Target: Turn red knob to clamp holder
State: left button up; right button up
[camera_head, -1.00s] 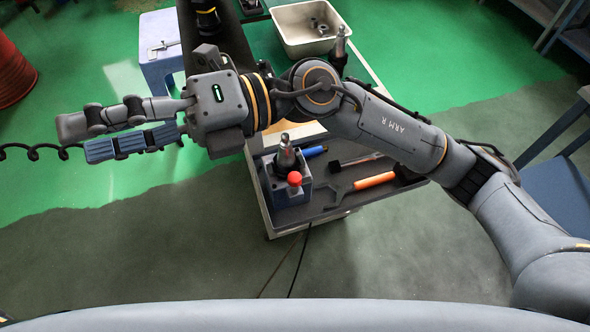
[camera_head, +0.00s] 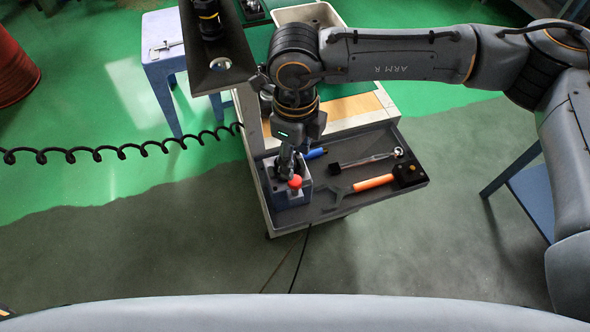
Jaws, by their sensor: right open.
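The red knob (camera_head: 295,181) sits on the front of a blue-grey clamping block (camera_head: 292,198). The block stands at the left end of a dark tray on the cart. My right gripper (camera_head: 287,172) points down over the block, just behind the knob. It is open, and its fingers hide most of the holder that stands in the block. I cannot tell whether the fingers touch the holder or the knob. My left gripper is not in view.
The dark tray (camera_head: 335,205) also holds an orange-handled tool (camera_head: 373,182), a blue-handled tool (camera_head: 315,153) and a dark-handled tool. A blue stool (camera_head: 165,62) with a caliper stands at the back left. A coiled black cable (camera_head: 120,152) runs left of the cart.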

aim_at(295, 179)
notch_tip(295, 179, down, 8)
jog(key=shift+r+p, duration=0.1)
jog(key=shift+p, duration=1.1)
jog(key=shift+c, duration=0.4)
grip_shut()
